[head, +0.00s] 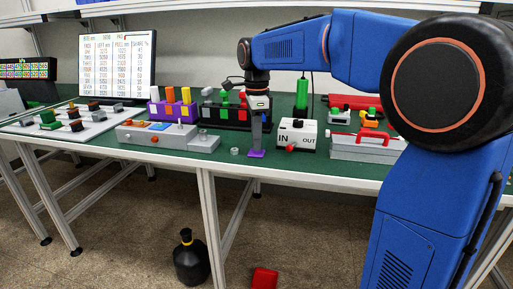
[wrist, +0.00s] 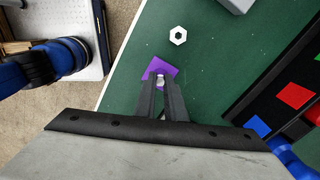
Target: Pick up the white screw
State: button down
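A small white piece, which looks like the white screw (wrist: 160,81), shows between my fingertips in the wrist view, over a purple pad (wrist: 157,68). Its lower part is hidden by the fingers. My gripper (wrist: 160,88) points down at the pad, its two dark fingers on either side of the white piece with a narrow gap. I cannot tell whether they touch it. In the head view my gripper (head: 257,146) is just above the purple pad (head: 256,154) near the bench's front edge; the screw cannot be made out there.
A white hex nut (wrist: 178,36) lies on the green bench top, left of the pad in the head view. A grey box (head: 160,136) stands farther left, and a white IN/OUT box (head: 296,135) close on the right. A dark rack (head: 230,112) stands behind.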

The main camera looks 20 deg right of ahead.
jog(key=shift+r, duration=0.1)
dwell(0.4)
notch_tip(320, 180, up, 10)
dwell(0.5)
dwell(0.8)
